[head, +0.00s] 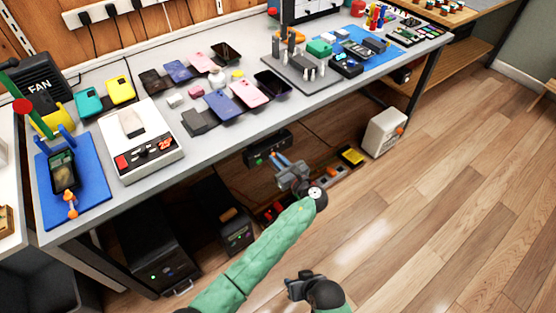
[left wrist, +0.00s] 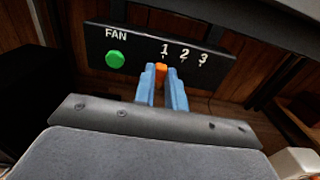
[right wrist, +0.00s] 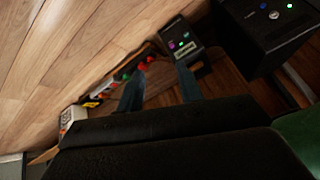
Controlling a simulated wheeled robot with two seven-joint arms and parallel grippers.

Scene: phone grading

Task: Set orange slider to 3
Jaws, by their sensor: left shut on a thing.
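The orange slider (left wrist: 161,71) sits under the number 1 on a black fan panel (left wrist: 135,68) in the left wrist view. The panel has a green button (left wrist: 115,60) at its left and the numbers 1, 2 and 3 in a row. In the head view the panel (head: 268,146) hangs under the table's front edge. My left gripper (left wrist: 162,72) has its blue fingers on either side of the slider and is shut on it. The fingers hide part of the slider. My right gripper (right wrist: 155,82) is apart from the panel, low over the floor, its fingers spread and empty.
The grey table (head: 215,155) above the panel holds phones, a white box and a blue mat (head: 85,200). Black computer cases (head: 160,255) stand under it. A white bin (head: 384,133) stands at the table's right. The wooden floor in front is clear.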

